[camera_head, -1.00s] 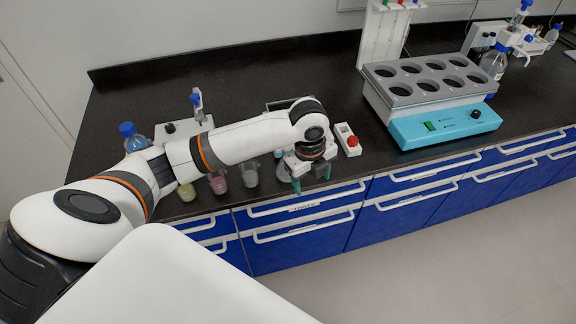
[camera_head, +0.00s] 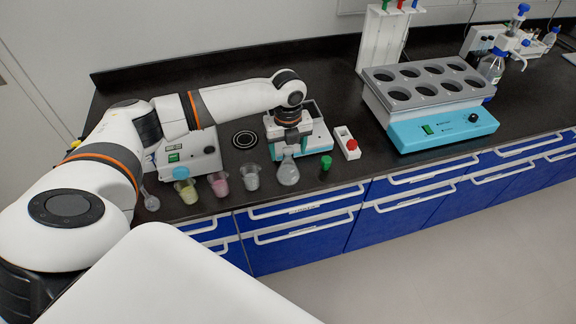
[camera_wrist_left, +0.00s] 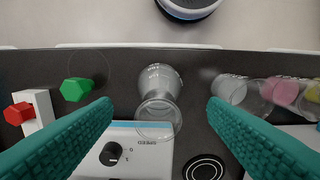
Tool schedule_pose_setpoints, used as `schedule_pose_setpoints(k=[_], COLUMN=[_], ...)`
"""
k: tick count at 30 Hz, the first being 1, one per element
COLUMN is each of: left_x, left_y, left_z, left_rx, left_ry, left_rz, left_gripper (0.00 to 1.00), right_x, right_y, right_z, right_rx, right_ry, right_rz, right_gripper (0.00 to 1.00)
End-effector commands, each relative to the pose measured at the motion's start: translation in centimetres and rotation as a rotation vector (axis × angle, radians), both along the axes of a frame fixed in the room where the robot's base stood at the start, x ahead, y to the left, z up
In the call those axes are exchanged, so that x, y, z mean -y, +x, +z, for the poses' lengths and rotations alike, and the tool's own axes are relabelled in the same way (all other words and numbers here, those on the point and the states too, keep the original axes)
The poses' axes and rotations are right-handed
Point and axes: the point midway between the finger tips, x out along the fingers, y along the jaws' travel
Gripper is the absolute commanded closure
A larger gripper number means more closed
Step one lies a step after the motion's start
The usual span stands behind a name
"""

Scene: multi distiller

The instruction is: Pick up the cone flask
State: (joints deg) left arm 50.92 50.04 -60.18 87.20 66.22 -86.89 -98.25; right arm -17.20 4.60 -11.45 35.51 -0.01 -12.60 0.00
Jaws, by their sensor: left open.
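The cone flask (camera_head: 288,174) is clear glass with pale grey contents. It stands near the front edge of the black counter, right of a row of small beakers. In the left wrist view the flask (camera_wrist_left: 160,82) shows in the middle, between my two teal fingers and towards the counter edge. My left gripper (camera_head: 289,148) is just behind and above the flask, its fingers spread. In the left wrist view the gripper (camera_wrist_left: 160,106) is open and empty, with space between the flask and each finger. My right gripper is not in view.
Beakers with grey (camera_head: 252,178), pink (camera_head: 219,184) and yellow-green (camera_head: 186,191) contents stand left of the flask. A green stopper (camera_head: 326,162) and a red-knobbed white box (camera_head: 347,143) are to its right. A turquoise-fronted heating block (camera_head: 445,128) stands farther right.

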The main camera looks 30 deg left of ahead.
Motion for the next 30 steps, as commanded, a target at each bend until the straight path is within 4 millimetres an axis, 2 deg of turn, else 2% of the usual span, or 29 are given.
schedule_pose_setpoints(k=[4,9,17,27,29,30], left_x=[-0.2,-0.2,-0.2,-0.2,-0.2,-0.2], left_y=[0.2,0.2,0.3,0.3,0.3,0.3], left_z=[-2.0,-4.2,-4.5,-4.5,-4.5,-4.4], left_rx=[-0.006,-0.003,-0.002,-0.001,-0.001,0.0], left_ry=[0.002,0.001,0.001,0.002,0.002,0.001], left_rz=[0.001,0.0,-0.001,0.0,0.0,0.0], left_gripper=[0.32,0.32,0.32,0.86,0.96,0.98], right_x=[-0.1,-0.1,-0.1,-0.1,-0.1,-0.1], right_y=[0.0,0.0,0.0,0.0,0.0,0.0], right_z=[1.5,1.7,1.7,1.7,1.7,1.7], right_rx=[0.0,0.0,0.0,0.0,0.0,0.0], right_ry=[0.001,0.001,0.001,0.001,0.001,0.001], right_rz=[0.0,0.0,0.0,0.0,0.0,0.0], right_gripper=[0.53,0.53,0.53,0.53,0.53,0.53])
